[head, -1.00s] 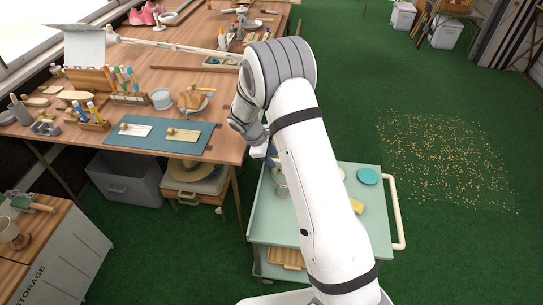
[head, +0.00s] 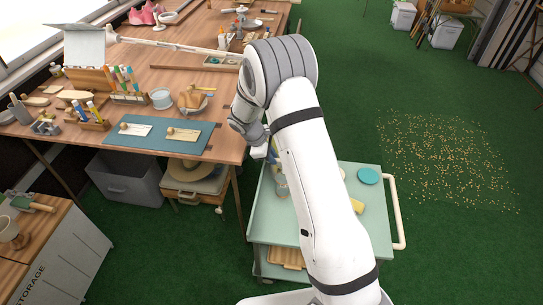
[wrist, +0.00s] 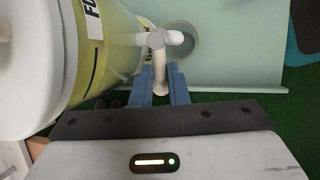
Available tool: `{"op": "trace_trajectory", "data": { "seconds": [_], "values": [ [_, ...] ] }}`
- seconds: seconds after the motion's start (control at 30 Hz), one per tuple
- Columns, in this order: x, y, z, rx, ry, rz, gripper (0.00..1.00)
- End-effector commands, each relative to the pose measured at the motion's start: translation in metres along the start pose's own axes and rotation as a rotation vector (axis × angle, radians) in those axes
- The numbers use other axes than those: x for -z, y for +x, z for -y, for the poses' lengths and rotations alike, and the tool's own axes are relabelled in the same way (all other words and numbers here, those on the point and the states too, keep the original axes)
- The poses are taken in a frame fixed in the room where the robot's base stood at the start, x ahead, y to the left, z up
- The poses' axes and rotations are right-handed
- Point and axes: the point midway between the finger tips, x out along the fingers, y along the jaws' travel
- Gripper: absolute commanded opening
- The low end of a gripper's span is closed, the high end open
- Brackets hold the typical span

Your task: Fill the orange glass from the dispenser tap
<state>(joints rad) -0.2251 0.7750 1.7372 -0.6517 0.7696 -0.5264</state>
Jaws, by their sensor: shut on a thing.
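The dispenser (wrist: 95,50), a pale yellow container with a white lid and dark lettering, fills the left of the wrist view. Its white tap (wrist: 157,40) points toward the middle of that view. My gripper (wrist: 160,82) has its blue fingers shut on the tap's pale lever (wrist: 160,75). A round, open-topped cup (wrist: 183,40) stands beyond the tap on the pale green surface; it looks greyish, and I cannot tell whether it is the orange glass or what is in it. In the head view, my arm hides most of the dispenser, and a small cup (head: 282,187) shows beside the arm.
The pale green cart (head: 262,222) has a cream handle (head: 396,210) on its right. A teal disc (head: 368,176) and a yellow block (head: 357,206) lie on it. The wooden workbench (head: 165,75) with tools stands to the left. Green floor is open to the right.

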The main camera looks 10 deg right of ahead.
Motion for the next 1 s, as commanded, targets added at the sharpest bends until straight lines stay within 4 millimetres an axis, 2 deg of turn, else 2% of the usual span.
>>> {"op": "trace_trajectory", "data": {
  "seconds": [0.6,1.0],
  "values": [
    [-0.006,0.0,0.017,-0.145,-0.349,-0.075,0.0],
    [-0.009,-0.001,0.021,-0.185,-0.445,-0.095,0.0]
  ]
}}
